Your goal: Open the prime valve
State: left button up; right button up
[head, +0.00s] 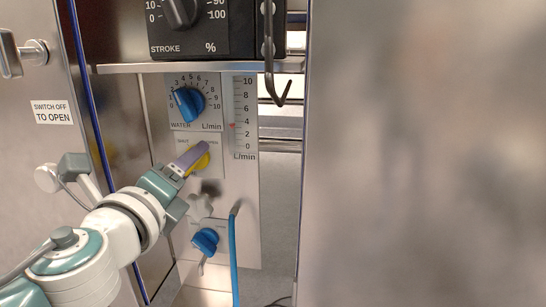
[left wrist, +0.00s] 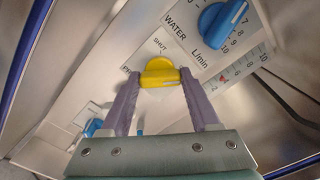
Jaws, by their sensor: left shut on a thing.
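The prime valve is a yellow knob (head: 202,163) on a pale panel, below the water dial in the head view. In the left wrist view the yellow knob (left wrist: 159,70) sits between the two purple fingers, beside a "SHUT" label and a partly hidden label starting with "P". My left gripper (head: 193,155) comes from the lower left and is shut on this knob; its fingers hide part of it in the head view. I cannot tell exactly which mark the knob points to. My right gripper is in neither view.
A blue water dial (head: 188,104) and a flow scale (head: 243,112) are above. A lower blue knob (head: 205,240) and a blue hose (head: 234,255) are below. A dark hook (head: 270,60) hangs at upper right. A blurred metal panel (head: 425,150) fills the right side.

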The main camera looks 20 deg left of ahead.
pick_arm(q)
jog(key=shift+m, duration=0.6)
jog(key=o, duration=1.4)
jog(key=shift+c, duration=0.2)
jog(key=p+v, duration=0.1)
jog(key=v, duration=0.9)
jog(key=shift+a, duration=0.1)
